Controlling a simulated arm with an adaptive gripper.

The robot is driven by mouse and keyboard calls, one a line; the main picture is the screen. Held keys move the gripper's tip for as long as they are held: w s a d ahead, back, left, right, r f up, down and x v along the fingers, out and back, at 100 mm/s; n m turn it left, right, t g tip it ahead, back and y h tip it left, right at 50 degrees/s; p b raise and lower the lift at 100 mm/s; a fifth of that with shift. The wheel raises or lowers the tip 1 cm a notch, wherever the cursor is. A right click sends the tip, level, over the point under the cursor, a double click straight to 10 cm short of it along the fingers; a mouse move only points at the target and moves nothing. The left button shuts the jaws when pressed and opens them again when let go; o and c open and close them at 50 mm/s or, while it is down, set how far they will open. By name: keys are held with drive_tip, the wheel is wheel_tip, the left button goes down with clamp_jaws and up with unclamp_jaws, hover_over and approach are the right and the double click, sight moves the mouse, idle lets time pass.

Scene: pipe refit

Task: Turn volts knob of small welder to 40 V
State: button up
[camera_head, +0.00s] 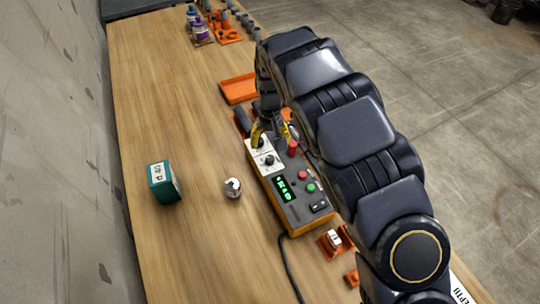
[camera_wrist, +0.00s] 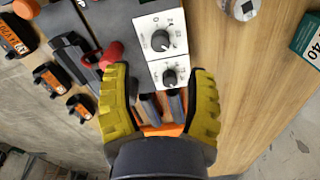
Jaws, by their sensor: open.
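The small welder (camera_head: 293,213) is an orange-sided box with a grey top, a green lit display, and red and green buttons. Its white panel carries two dark round knobs. In the wrist view, one knob (camera_wrist: 161,40) is farther from my gripper and the other knob (camera_wrist: 169,77) is nearer. Scale marks surround them, but I cannot read which is volts. My gripper (camera_wrist: 160,72) has yellow padded fingers, spread apart on either side of the panel's near end, with nothing between the pads. In the head view, my gripper (camera_head: 268,132) is over the welder's far end.
A teal box (camera_head: 163,183) with a label showing 40 and a small white-and-metal cylinder (camera_head: 233,188) stand left of the welder. An orange tray (camera_head: 239,88) lies beyond it. A dark cable runs from its near end. The left tabletop is mostly clear.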

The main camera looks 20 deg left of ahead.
sight(270, 157)
wheel_tip(270, 157, down, 7)
drive_tip(key=shift+r, duration=0.1)
clamp_jaws()
idle(0.3)
